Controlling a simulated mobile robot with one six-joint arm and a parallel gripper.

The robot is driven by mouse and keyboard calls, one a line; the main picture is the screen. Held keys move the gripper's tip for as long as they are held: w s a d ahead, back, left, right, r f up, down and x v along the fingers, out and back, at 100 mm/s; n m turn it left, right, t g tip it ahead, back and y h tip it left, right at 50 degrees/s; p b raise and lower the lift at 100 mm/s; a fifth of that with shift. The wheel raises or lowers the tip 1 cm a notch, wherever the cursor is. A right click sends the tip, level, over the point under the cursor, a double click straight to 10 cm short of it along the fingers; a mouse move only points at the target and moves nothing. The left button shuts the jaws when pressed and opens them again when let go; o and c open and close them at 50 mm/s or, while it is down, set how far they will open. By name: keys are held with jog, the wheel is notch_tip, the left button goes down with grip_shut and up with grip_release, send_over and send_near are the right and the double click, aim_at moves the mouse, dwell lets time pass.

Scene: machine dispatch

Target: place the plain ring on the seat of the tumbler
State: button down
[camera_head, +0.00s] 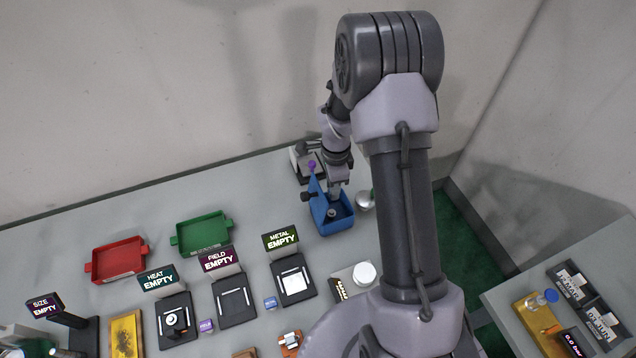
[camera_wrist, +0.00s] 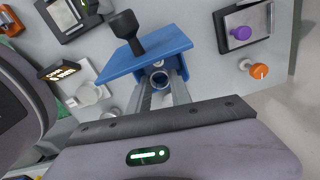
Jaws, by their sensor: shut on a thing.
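The blue open-topped housing with a black side knob, which looks like the tumbler (camera_head: 321,225), stands at the back of the table. In the wrist view its blue wall (camera_wrist: 172,45) and black knob (camera_wrist: 127,35) show above my fingers. My gripper (camera_head: 334,193) points down into the housing. In the wrist view my gripper (camera_wrist: 162,85) is shut on a small dark round piece with an open middle, the plain ring (camera_wrist: 159,79), between the fingertips. Whether the ring touches the seat cannot be told; the seat is mostly hidden.
A grey device with a purple knob (camera_wrist: 240,33) stands close behind the housing. An orange-capped knob (camera_wrist: 259,71) is near it. Red (camera_head: 117,260) and green (camera_head: 202,234) trays lie to the left. The METAL station (camera_head: 293,283) is in front.

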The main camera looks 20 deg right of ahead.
aim_at(332, 212)
jog(key=f, duration=0.6)
jog(key=s+f, duration=0.1)
jog(key=f, duration=0.2)
jog(key=shift+f, duration=0.3)
jog(key=shift+w, duration=0.2)
jog(key=shift+f+b, duration=0.2)
jog(key=shift+b, duration=0.2)
jog(key=c, duration=1.2)
grip_release()
jog(key=shift+o, duration=0.2)
jog(key=shift+r, duration=0.1)
